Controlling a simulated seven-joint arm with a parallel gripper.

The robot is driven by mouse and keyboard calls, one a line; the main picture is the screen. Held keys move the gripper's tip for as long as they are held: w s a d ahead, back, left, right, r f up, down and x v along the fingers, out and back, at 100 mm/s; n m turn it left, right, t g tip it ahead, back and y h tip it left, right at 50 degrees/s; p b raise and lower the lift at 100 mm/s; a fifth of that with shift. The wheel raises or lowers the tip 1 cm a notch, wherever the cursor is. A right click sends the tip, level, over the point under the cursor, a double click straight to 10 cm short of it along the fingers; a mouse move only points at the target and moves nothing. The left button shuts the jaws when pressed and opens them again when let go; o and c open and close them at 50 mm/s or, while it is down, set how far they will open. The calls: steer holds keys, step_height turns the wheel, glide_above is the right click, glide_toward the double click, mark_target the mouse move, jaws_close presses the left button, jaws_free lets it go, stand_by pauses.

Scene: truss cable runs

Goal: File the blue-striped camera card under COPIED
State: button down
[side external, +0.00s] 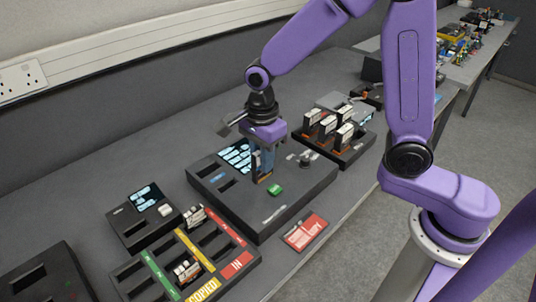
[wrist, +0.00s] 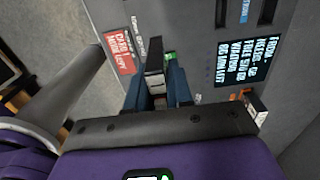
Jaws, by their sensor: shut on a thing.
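My gripper (side external: 262,168) points down over the dark console, shut on a card. In the wrist view the card (wrist: 155,66) shows a white and black end between the blue fingers; no stripe colour is readable. I cannot tell whether its lower end sits in a slot or just above the console. The filing tray (side external: 247,262) stands at the front left, with a yellow COPIED label (side external: 203,290) and a red IN label (side external: 237,264). One white-topped card (side external: 195,216) and another (side external: 187,269) stand in its slots.
The dark console (side external: 262,220) has a lit screen (side external: 236,156) and a green button (side external: 274,189). A red printed notice (side external: 305,232) lies before it. A rack (side external: 348,158) behind holds several cards. A small box with a screen (side external: 147,197) stands left.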

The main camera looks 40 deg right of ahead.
steer(key=w+a+f, duration=0.2)
steer(key=a+f, duration=0.1)
steer(key=a, duration=0.9)
steer(key=w+a+f, duration=0.2)
steer(key=a+f, duration=0.1)
steer(key=a, duration=1)
steer(key=shift+s+d+f, duration=0.1)
steer(key=shift+s+f, duration=0.05)
steer(key=shift+f, duration=1.3)
steer(key=shift+s+d+f, duration=0.1)
steer(key=shift+f, duration=1.35)
steer(key=shift+f, duration=1.7)
steer(key=c, duration=0.6)
jaws_free()
steer(key=shift+r, duration=0.1)
